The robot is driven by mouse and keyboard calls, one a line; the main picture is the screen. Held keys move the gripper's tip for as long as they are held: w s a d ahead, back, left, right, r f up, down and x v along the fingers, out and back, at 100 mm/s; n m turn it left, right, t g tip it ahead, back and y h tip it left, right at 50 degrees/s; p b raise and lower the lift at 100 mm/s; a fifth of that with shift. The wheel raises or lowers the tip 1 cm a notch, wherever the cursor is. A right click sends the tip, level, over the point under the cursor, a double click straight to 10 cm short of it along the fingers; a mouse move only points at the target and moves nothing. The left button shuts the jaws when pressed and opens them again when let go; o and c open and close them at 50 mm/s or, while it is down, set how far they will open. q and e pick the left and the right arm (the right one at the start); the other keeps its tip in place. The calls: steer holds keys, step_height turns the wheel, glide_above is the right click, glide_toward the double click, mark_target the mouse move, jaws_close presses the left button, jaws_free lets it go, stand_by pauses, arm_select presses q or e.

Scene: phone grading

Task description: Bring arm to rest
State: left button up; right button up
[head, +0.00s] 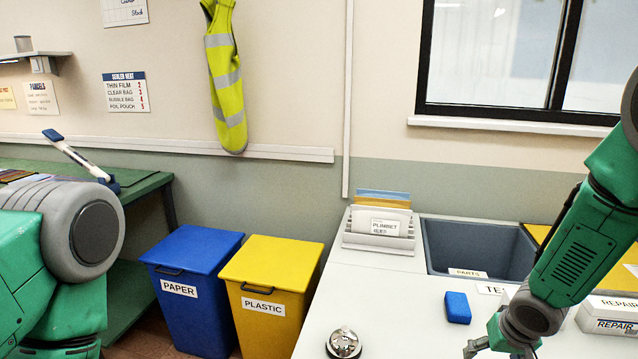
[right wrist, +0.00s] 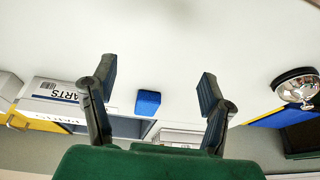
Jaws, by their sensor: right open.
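My right arm comes in from the right in the head view. Its gripper (head: 490,343) is low over the white table, near the picture's bottom edge and partly cut off. In the right wrist view the gripper (right wrist: 158,82) has its two fingers wide apart with nothing between them. A small blue block (head: 457,307) lies on the table just behind the gripper; it also shows in the right wrist view (right wrist: 148,102), apart from the fingers. My left arm shows only as thick links at the left edge; its gripper is not in view.
A silver bell (head: 343,343) stands near the table's (head: 400,290) left edge. A grey parts bin (head: 478,240), a file rack (head: 380,243) and a repair box (head: 608,325) surround the work area. Blue paper (head: 190,300) and yellow plastic (head: 270,320) bins stand left of the table.

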steer(key=shift+g+y, duration=0.3)
steer(key=s+f, duration=0.1)
steer(key=s+a+f, duration=0.1)
steer(key=s+f, duration=0.1)
steer(key=shift+a+f, duration=0.2)
steer(key=shift+a, duration=0.2)
steer(key=s+a+f+n+g+b, duration=0.1)
steer(key=s+f, duration=0.3)
steer(key=s, duration=0.5)
steer(key=s+a+f+n+b, duration=0.1)
steer(key=s+a+f, duration=0.1)
steer(key=s, duration=0.8)
steer(key=s+a+f+g, duration=0.1)
steer(key=s+f, duration=0.4)
steer(key=s, duration=0.5)
steer(key=shift+a+f+n+g+b, duration=0.2)
steer(key=shift+f+n+g+b, duration=0.1)
steer(key=shift+f+n+b, duration=0.1)
